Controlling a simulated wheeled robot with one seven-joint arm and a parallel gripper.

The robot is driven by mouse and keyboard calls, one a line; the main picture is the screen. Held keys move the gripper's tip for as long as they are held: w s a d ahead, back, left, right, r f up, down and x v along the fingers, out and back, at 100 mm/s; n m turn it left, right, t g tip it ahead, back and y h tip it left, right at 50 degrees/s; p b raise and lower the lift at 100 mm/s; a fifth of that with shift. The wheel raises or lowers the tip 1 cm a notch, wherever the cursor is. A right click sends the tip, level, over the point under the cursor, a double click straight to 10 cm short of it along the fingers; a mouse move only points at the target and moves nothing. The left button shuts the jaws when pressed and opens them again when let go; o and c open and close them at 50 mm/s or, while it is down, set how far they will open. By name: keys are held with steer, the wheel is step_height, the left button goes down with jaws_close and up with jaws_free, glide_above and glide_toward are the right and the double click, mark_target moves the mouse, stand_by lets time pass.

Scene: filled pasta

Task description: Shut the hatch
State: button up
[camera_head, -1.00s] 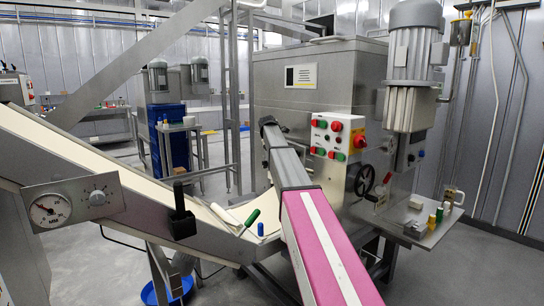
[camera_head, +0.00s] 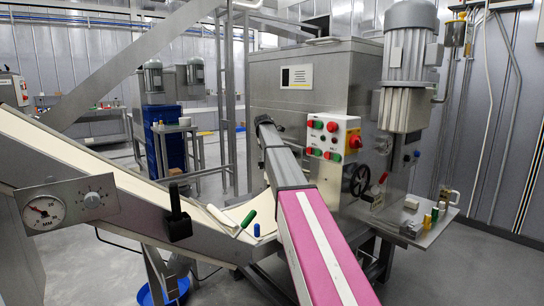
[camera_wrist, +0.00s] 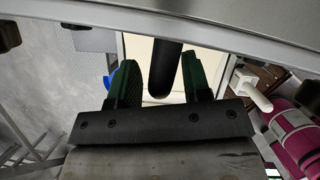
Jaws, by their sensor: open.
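I cannot pick out the hatch with certainty. A dark raised piece (camera_head: 320,38) shows at the top of the steel machine (camera_head: 300,110) in the head view and may belong to it. My arm reaches to the machine's left front side, and my gripper is hidden past its far end there. In the wrist view my gripper (camera_wrist: 160,75) has two green fingers standing apart. A black rounded bar (camera_wrist: 165,68) lies between them, with a gap visible on each side. Whether it is a handle of the hatch I cannot tell. A steel edge (camera_wrist: 200,32) crosses above the fingers.
A control box with red and green buttons (camera_head: 333,137) and a handwheel (camera_head: 360,180) are right of my arm. A sloping conveyor (camera_head: 110,180) with a black lever (camera_head: 178,215) is at left. A small shelf (camera_head: 440,232) holds several little items. A white handle (camera_wrist: 252,90) is right of the fingers.

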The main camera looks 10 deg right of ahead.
steer(key=v, duration=1)
steer(key=shift+w, duration=0.1)
steer(key=shift+c, duration=1.2)
steer(key=shift+s+f, duration=0.25)
steer(key=shift+s, duration=0.1)
steer(key=c, duration=0.5)
steer(key=s+a+f+m+h, duration=0.1)
steer(key=s+f, duration=0.2)
steer(key=s, duration=0.2)
steer(key=s+a+f+m+h, duration=0.1)
steer(key=s+f+h, duration=0.1)
steer(key=s, duration=0.4)
steer(key=s+a+f+m+h, duration=0.1)
steer(key=s+f+h, duration=0.1)
steer(key=s+f, duration=0.2)
steer(key=shift+s+a+f+m, duration=0.3)
steer(key=shift+s+f+m, duration=0.1)
steer(key=shift+s, duration=0.3)
jaws_close()
steer(key=w+d+r+x, duration=0.1)
steer(key=d+r+x, duration=0.1)
steer(key=x, duration=1)
steer(key=shift+d, duration=0.25)
